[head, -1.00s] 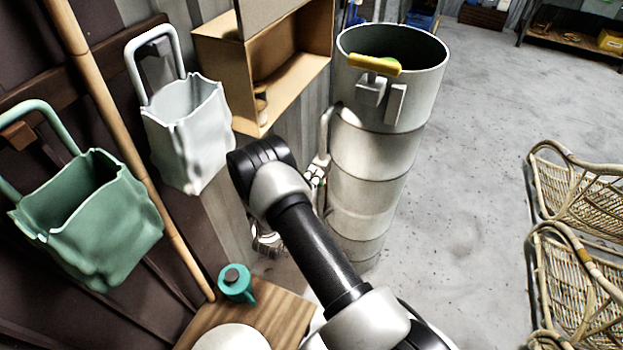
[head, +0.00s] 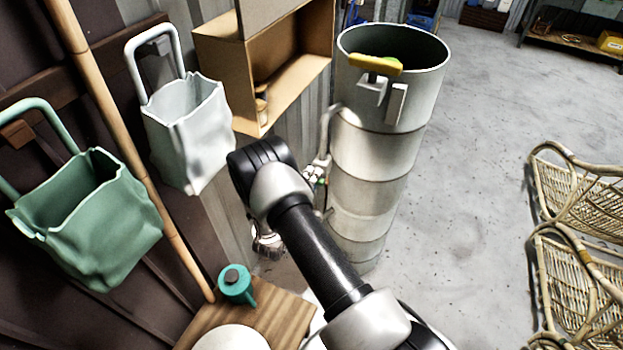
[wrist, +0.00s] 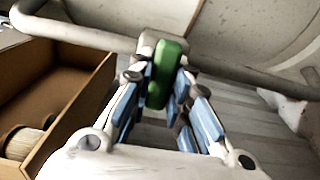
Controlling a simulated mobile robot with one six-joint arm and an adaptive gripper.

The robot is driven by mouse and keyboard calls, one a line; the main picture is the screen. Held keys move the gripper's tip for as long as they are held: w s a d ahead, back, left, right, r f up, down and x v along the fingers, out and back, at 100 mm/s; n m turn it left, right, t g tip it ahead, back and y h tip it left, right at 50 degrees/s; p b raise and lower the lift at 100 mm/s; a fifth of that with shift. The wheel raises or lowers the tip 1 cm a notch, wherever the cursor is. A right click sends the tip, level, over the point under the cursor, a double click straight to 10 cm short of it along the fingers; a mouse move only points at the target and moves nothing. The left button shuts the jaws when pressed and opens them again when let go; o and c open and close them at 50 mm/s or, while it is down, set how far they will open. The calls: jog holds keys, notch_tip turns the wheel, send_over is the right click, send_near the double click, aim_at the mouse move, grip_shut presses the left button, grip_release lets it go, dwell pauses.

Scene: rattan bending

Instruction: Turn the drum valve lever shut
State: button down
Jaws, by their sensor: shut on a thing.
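The valve lever (wrist: 166,75) has a green grip and shows in the wrist view between my fingers, near a pale pipe (wrist: 75,33). My gripper (wrist: 167,95) is shut on the lever's green grip, with a blue-padded finger on each side of it. The tall pale drum (head: 372,155) stands upright in the head view, with the pipe running up its left side. In the head view my arm reaches toward the drum's left side, and the lever and fingers are mostly hidden or too small to tell.
An open cardboard box (head: 285,95) is left of the drum. A white bag (head: 190,130) and a green bag (head: 90,215) hang on the left wall near a bamboo pole (head: 130,150). A teal pot (head: 236,287) stands on a wooden top. Rattan chairs (head: 575,200) stand at right.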

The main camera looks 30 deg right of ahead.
jog(key=c, duration=1.5)
grip_release()
jog(key=v, duration=1.2)
jog(key=shift+s, duration=0.1)
